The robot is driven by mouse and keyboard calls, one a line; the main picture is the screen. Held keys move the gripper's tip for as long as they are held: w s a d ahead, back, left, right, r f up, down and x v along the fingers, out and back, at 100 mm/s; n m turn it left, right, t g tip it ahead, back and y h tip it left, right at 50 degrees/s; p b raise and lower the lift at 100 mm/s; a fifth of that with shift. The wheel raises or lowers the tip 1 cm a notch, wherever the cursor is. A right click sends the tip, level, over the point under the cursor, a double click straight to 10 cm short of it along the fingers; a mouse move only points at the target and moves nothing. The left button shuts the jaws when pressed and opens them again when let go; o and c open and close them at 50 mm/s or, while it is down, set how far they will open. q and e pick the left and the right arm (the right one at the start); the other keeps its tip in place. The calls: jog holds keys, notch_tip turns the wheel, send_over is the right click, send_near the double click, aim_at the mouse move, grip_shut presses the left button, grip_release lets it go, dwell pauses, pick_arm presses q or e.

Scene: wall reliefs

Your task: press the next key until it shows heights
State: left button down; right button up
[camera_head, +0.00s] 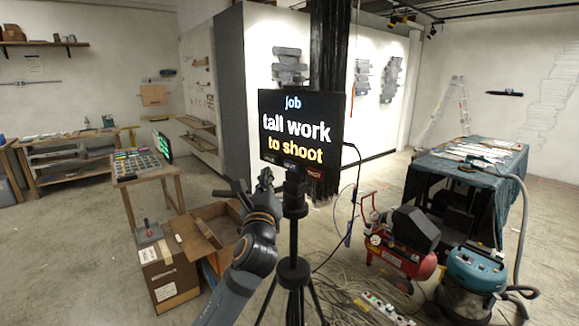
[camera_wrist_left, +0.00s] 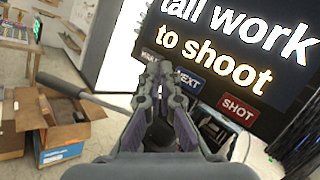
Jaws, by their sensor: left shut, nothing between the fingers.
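A black screen (camera_head: 302,128) on a tripod reads "job", "tall work" and "to shoot". It also shows in the wrist view (camera_wrist_left: 235,50), tilted and cut off. Below the text is a row of keys: a dark one at the left (camera_wrist_left: 150,57), partly hidden, the blue NEXT key (camera_wrist_left: 188,82) and the red SHOT key (camera_wrist_left: 238,109). In the head view the NEXT key (camera_head: 290,166) is small. My left gripper (camera_head: 265,178) is shut and empty, just below the row's left end. In the wrist view its fingertips (camera_wrist_left: 159,72) appear left of NEXT; I cannot tell contact.
Open cardboard boxes (camera_head: 170,262) stand on the floor at the left. A red compressor (camera_head: 396,256), a blue vacuum (camera_head: 474,272) and cables lie to the right. A table with a blue cloth (camera_head: 470,158) stands behind them. A small table (camera_head: 140,166) is at the left.

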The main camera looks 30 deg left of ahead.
aim_at(286, 162)
pick_arm(q)
jog(key=shift+w+d, duration=0.25)
jog(key=shift+w, duration=0.6)
jog(key=shift+w+d, duration=0.2)
jog(key=shift+w, duration=0.6)
jog(key=shift+w+d, duration=0.25)
jog(key=shift+w, duration=0.6)
jog(key=shift+p, duration=0.35)
jog(key=shift+w+d, duration=0.1)
jog(key=shift+w, duration=0.3)
jog(key=shift+w+d+p, duration=0.1)
jog(key=shift+w+p, duration=0.25)
jog(key=shift+w, duration=0.05)
jog(key=shift+s+a+p, duration=0.25)
jog(key=shift+s+p, duration=0.15)
jog(key=shift+s, duration=0.45)
